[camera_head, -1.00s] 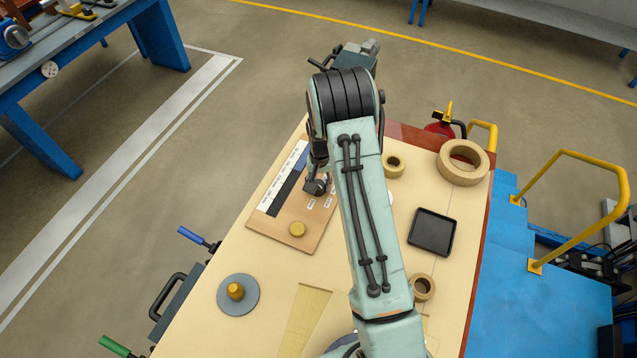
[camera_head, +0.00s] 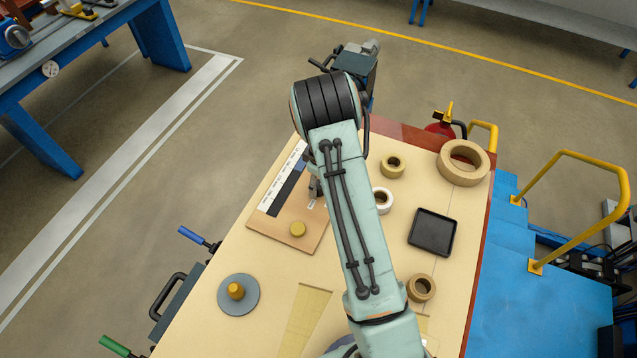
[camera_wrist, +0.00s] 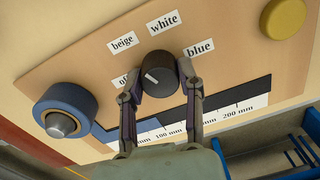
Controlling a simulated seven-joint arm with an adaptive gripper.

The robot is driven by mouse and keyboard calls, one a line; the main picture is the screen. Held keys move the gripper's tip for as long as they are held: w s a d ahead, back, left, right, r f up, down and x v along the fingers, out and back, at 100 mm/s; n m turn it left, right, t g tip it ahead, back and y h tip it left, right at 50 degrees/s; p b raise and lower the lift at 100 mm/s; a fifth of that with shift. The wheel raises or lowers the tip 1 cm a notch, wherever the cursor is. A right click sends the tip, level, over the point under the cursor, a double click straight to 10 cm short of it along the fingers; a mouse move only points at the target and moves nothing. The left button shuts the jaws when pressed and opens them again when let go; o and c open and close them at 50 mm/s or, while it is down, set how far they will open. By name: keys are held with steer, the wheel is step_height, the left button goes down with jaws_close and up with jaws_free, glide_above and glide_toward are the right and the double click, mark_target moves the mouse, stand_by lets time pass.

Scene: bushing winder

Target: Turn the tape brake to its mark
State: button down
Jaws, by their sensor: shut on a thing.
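In the wrist view a dark round knob (camera_wrist: 160,68) with a white pointer line stands on a tan board (camera_wrist: 90,62). The pointer line lies on the knob's left part, between "beige" and the hidden label. My gripper (camera_wrist: 161,84) is shut on the knob, one finger on each side. In the head view my arm hides the knob and most of my gripper. No thing is marked as the tape brake.
A yellow round knob (camera_head: 297,229) sits on the same board. A blue roll (camera_wrist: 65,108) on a metal spindle and a millimetre scale (camera_wrist: 228,106) flank the gripper. A grey disc (camera_head: 238,306), tape rolls (camera_head: 463,150) and a black tray (camera_head: 432,246) are on the table.

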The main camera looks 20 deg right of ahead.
steer(key=n, duration=1.2)
steer(key=shift+f+n+h, duration=0.1)
steer(key=shift+n+h, duration=0.2)
steer(key=shift+n, duration=0.1)
stand_by(0.4)
steer(key=c, duration=0.7)
jaws_free()
step_height(320, 180, up, 12)
